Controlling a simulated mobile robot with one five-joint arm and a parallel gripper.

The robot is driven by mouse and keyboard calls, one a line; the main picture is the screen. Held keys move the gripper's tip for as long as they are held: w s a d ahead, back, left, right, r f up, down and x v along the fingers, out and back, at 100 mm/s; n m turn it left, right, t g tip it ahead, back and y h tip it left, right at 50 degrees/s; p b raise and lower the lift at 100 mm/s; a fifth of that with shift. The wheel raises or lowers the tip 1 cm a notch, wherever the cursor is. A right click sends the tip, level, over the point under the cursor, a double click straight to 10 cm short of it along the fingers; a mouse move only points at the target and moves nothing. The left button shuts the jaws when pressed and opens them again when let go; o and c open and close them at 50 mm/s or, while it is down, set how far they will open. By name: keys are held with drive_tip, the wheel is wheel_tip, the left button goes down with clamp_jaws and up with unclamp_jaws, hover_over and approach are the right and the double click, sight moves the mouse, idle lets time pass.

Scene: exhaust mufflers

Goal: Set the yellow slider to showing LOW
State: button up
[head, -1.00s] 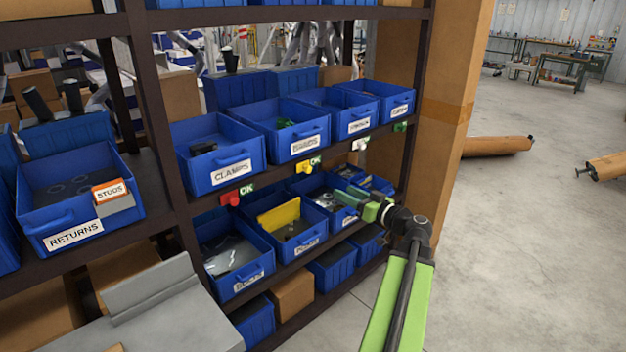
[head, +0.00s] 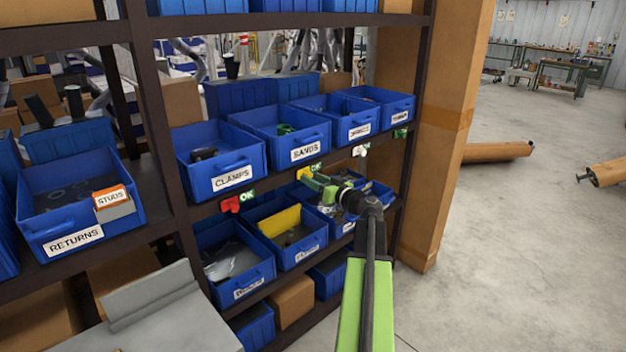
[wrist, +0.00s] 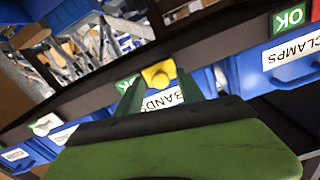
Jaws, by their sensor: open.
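The yellow slider (head: 303,173) sits on the shelf edge below the BANDS bin, with a green OK sign (head: 317,169) showing at its right. In the wrist view the yellow slider (wrist: 160,74) appears between my fingertips, beside its OK sign (wrist: 127,83). No LOW sign is visible on it. My gripper (head: 309,180) is open, its fingers close to the slider and partly covering it in the head view. In the wrist view the two green fingers of my gripper (wrist: 170,80) lie on either side of the yellow knob. I cannot tell whether they touch it.
A red slider (head: 231,204) is on the same edge to the left, a white slider (head: 360,151) to the right. The BANDS bin (head: 283,130) stands above, a bin with a yellow divider (head: 279,222) below. Open floor (head: 520,260) lies at the right.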

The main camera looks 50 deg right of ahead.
drive_tip(key=shift+w, duration=0.45)
clamp_jaws()
idle(1.1)
